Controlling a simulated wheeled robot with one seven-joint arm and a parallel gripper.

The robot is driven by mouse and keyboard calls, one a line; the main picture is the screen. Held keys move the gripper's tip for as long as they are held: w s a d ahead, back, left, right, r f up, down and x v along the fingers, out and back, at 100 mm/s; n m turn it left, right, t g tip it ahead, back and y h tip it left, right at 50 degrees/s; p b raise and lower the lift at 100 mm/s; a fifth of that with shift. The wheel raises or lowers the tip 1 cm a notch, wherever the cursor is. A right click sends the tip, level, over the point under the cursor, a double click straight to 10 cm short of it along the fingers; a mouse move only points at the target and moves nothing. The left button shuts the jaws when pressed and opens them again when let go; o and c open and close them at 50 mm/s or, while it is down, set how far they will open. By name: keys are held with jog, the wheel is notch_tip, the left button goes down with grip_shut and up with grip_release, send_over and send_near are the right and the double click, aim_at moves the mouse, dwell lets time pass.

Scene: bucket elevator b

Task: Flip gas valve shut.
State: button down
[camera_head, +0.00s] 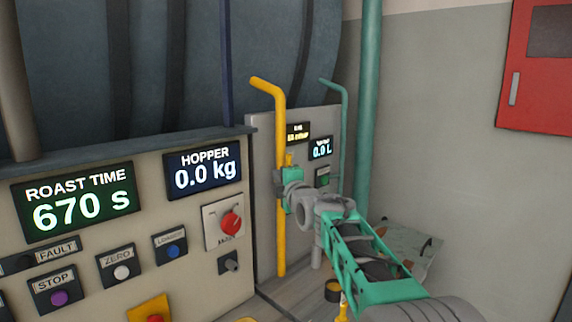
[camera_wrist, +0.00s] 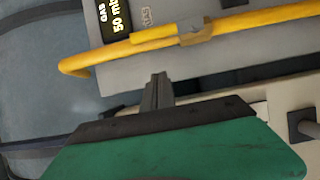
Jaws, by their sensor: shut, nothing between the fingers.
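The yellow gas pipe (camera_head: 281,240) runs upright in front of the grey panel and bends left at its top. It crosses the wrist view (camera_wrist: 100,62) at a slant. In the head view the lever (camera_head: 289,160) shows just above my gripper, which hides the valve body. My gripper (camera_head: 279,177) is at the pipe. In the wrist view its fingertips (camera_wrist: 158,78) are together and empty, just below the pipe in the picture; contact cannot be told.
A grey panel (camera_head: 262,150) with a GAS display (camera_wrist: 116,18) stands behind the pipe. A green pipe (camera_head: 344,130) runs to its right. The control console (camera_head: 190,275) with buttons and a red knob (camera_head: 231,223) is at left. A red cabinet (camera_head: 540,95) hangs on the right wall.

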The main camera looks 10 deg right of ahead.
jog(key=w+d+p, duration=0.1)
jog(key=w+p, duration=0.1)
jog(key=w, duration=0.1)
jog(key=w+d+p, duration=0.1)
jog(key=w, duration=0.1)
jog(key=shift+w+d+r, duration=0.2)
jog(key=shift+w+d, duration=0.05)
jog(key=shift+d, duration=0.05)
jog(key=shift+w+f, duration=0.15)
jog(key=shift+d, duration=0.15)
